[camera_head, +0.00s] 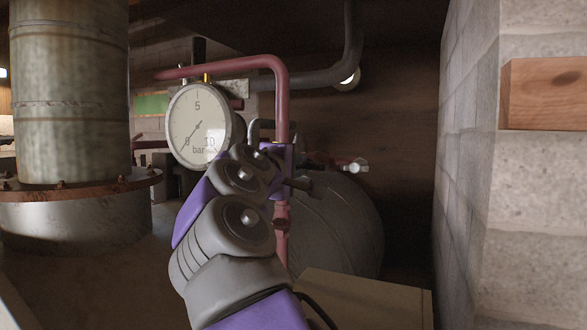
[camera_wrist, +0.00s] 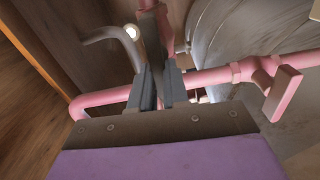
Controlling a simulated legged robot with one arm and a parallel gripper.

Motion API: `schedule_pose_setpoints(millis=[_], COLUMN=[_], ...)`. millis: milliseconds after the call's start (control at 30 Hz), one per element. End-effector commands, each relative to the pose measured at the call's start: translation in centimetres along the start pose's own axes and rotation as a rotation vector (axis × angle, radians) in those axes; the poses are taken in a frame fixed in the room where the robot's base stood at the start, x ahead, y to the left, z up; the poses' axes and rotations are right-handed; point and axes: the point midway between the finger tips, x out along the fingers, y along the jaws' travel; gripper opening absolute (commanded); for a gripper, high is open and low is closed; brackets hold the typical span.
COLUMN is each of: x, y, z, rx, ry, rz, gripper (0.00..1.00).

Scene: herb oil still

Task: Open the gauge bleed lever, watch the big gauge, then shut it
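The big round gauge (camera_head: 200,125) with a white dial marked 0, 5 and 10 bar faces me in the head view. Its thin needle points down-left, close to the 0. My gripper (camera_wrist: 158,88) is at the red pipework just right of the gauge; in the head view my arm covers the fittings there. In the wrist view a narrow grey-brown bar (camera_wrist: 153,45) stands between my two dark fingers; whether they touch it is unclear. A pink flat handle (camera_wrist: 281,94) sits on a pipe fitting to the right of my fingers. I cannot tell which one is the bleed lever.
The red pipe (camera_head: 278,90) bends down beside the gauge. A grey rounded tank (camera_head: 345,220) lies behind my arm. A large metal column (camera_head: 70,95) stands at left. A block wall (camera_head: 465,170) closes the right side, and a pale box (camera_head: 370,300) is low in front.

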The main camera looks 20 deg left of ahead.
Motion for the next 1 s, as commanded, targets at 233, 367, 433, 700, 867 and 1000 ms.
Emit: schedule_pose_setpoints(millis=[233, 367, 433, 700, 867, 1000], x=[0.6, 0.8, 0.8, 1.0, 1.0, 1.0], y=[-0.6, -0.7, -0.7, -0.8, -0.8, -0.6], z=[0.9, 1.0, 1.1, 1.5, 1.4, 1.3], rx=[0.0, 0.001, 0.004, 0.081, 0.187, 0.312], ry=[-0.014, -0.016, -0.017, -0.023, -0.025, -0.024], rz=[-0.016, -0.018, -0.019, -0.022, -0.021, -0.016], gripper=[0.0, 0.0, 0.0, 0.0, 0.0, 0.0])
